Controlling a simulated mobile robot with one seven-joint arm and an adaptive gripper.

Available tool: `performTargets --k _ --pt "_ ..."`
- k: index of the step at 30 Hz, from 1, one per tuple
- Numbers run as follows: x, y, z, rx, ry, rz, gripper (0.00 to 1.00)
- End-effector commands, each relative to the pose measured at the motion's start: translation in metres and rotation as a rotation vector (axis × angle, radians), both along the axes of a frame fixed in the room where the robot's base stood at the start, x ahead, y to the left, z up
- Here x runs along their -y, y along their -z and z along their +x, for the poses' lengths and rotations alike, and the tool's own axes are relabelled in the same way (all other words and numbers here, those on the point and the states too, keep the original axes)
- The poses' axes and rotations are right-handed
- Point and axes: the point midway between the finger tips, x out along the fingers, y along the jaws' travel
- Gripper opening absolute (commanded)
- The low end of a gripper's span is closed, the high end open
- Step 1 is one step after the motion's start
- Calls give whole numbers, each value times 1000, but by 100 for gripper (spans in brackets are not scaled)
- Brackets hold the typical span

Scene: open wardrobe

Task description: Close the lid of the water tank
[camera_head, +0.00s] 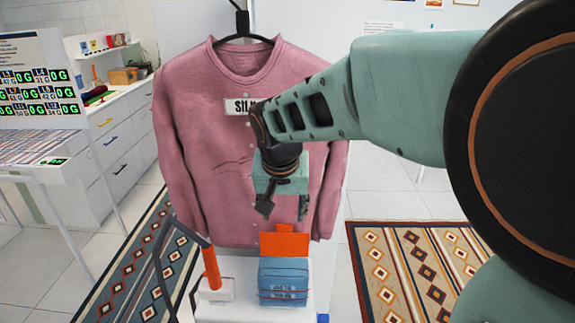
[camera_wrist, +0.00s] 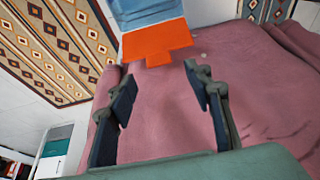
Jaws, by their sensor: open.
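An orange panel (camera_head: 284,243), seemingly the lid, stands raised behind a blue box (camera_head: 284,281) with lettering on its front, apparently the water tank. In the wrist view the orange panel (camera_wrist: 156,41) lies beyond my fingertips, with part of the blue tank (camera_wrist: 145,10) at the top edge. My gripper (camera_head: 284,209) points down above the orange panel, in front of the pink shirt. Its two fingers are spread apart with nothing between them, and it does not appear to touch the panel. The wrist view shows both open fingers (camera_wrist: 161,78).
A pink shirt (camera_head: 200,130) hangs close behind my gripper. A white device with an orange handle (camera_head: 211,268) and dark hose stands left of the tank on a white base (camera_head: 240,314). Patterned rugs (camera_head: 400,262) lie on both sides. A counter (camera_head: 130,140) is far left.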

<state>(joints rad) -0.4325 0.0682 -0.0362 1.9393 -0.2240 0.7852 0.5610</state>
Motion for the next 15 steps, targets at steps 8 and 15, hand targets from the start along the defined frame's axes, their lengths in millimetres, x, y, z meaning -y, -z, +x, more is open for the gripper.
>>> performTargets --k 8,15 --pt "1 44 17 -4 2 -1 46" --pt "1 55 22 -2 1 0 46"
